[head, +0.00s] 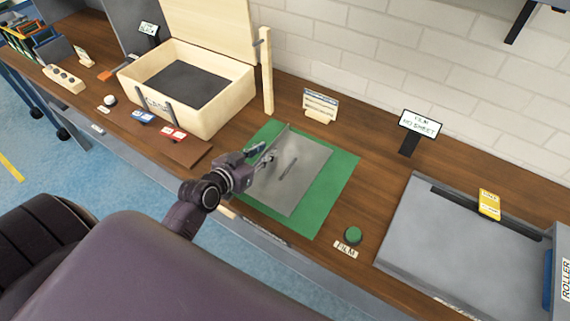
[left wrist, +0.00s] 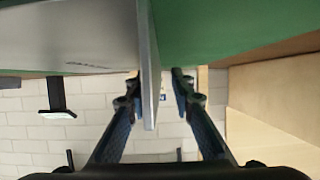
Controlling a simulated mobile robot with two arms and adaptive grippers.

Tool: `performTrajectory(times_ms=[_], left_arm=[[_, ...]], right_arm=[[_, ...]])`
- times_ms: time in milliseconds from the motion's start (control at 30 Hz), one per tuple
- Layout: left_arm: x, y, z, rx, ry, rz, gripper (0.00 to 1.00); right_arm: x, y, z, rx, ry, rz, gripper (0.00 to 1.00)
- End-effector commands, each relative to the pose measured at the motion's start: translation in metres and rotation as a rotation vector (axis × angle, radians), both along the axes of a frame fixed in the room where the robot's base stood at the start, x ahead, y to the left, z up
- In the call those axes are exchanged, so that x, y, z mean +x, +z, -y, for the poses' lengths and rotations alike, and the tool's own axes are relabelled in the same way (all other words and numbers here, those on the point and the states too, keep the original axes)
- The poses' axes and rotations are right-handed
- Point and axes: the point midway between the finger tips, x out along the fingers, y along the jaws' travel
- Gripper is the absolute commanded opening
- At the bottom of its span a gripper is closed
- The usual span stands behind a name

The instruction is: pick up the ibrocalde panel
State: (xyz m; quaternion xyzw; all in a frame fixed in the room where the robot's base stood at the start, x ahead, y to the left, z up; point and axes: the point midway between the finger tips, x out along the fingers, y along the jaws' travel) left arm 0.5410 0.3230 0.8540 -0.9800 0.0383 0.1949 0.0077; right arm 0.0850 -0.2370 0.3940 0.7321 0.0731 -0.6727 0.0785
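The ibrocalde panel (head: 300,172) is a flat grey sheet with dark lettering, lying on a green mat (head: 340,176) on the wooden bench. A raised strip runs along its left edge. My left gripper (head: 268,155) is at this left edge. In the left wrist view the panel (left wrist: 75,40) fills the upper left, and its edge strip stands between the two fingers of my left gripper (left wrist: 154,82). The fingers are apart, with a visible gap on the right side of the strip. Whether the left finger touches it, I cannot tell. My right gripper is not in view.
A green button (head: 353,234) with a FILM label is right of the mat. An open wooden box (head: 205,118) and an upright wooden post (head: 266,70) stand behind left. A small card holder (head: 320,105) is behind the mat. A grey roller station (head: 450,240) is at right.

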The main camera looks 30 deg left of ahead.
Motion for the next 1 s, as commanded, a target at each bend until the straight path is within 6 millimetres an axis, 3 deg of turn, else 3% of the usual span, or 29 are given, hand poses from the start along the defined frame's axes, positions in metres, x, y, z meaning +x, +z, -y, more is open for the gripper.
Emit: performTrajectory(times_ms=[300,500,1000], left_arm=[[0.0046,-0.0025,0.0006,0.0,0.0,-0.001,0.22],[0.0044,-0.0025,0.0003,0.0,0.0,-0.001,0.0],[0.0049,-0.0007,0.0001,0.0,0.001,0.003,0.0]], right_arm=[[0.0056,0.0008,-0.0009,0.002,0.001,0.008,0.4],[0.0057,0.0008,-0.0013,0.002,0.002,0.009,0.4],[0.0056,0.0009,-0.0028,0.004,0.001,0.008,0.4]])
